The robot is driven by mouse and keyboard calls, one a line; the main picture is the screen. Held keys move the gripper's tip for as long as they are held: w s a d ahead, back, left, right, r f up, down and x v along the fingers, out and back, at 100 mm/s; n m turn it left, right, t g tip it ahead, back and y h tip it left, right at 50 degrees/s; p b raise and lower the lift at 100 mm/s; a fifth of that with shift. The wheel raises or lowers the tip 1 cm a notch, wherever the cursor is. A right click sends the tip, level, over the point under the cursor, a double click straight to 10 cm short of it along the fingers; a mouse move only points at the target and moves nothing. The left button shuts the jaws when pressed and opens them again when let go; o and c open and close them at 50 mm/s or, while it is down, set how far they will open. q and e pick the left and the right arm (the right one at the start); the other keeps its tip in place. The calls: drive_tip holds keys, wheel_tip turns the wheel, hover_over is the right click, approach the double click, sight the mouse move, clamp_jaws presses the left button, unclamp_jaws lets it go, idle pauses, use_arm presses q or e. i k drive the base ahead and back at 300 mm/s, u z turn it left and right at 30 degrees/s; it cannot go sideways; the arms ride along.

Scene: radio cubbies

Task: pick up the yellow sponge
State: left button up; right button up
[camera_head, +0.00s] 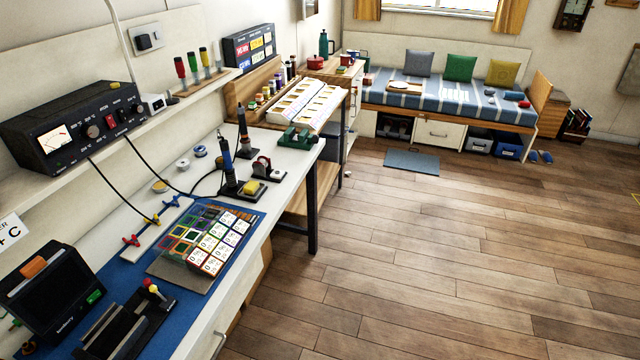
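A small yellow sponge (251,187) sits on the workbench, at the base of a dark soldering iron stand (229,184). A soldering iron with a blue handle (225,152) stands upright in this holder, just left of the sponge. The sponge's top and front show. Neither of my grippers is in view.
The workbench (290,165) runs along the left wall. Near the sponge are a black stand with a red part (263,168), a green tool (298,138) and a board of printed cards (213,240). A shelf with a black power unit (75,125) overhangs the bench. The wooden floor (430,250) is clear.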

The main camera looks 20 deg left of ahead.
sight(252, 187)
drive_tip(key=z, duration=0.1)
drive_tip(key=i, duration=3.45)
drive_tip(key=u, duration=3.1)
